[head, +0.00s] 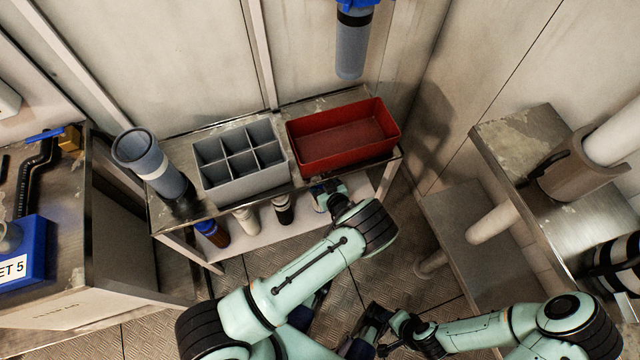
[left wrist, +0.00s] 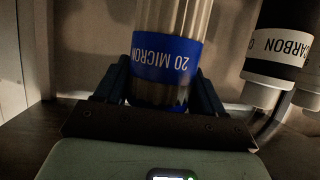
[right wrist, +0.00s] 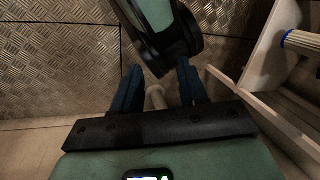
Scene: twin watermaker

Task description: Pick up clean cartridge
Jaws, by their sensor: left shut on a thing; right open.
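My left gripper (head: 322,197) reaches in at the front of the bench's lower shelf. In the left wrist view, its fingers (left wrist: 155,100) are shut around a pale ribbed cartridge with a blue "20 MICRON" band (left wrist: 168,58). In the head view that cartridge is mostly hidden by the gripper and arm. A cartridge with a black and white "CARBON" label (left wrist: 278,60) stands beside it, apart from the fingers. My right gripper (head: 372,322) is open and empty, low over the floor; its fingers also show in the right wrist view (right wrist: 158,88).
On the bench stand a grey divided crate (head: 243,188), a red tray (head: 345,165) and a grey open housing (head: 165,172). Several cartridges stand on the lower shelf, including a blue-banded brown one (head: 212,233). A blue-capped housing (head: 352,48) hangs above. A stepped metal bench (head: 520,140) is at right.

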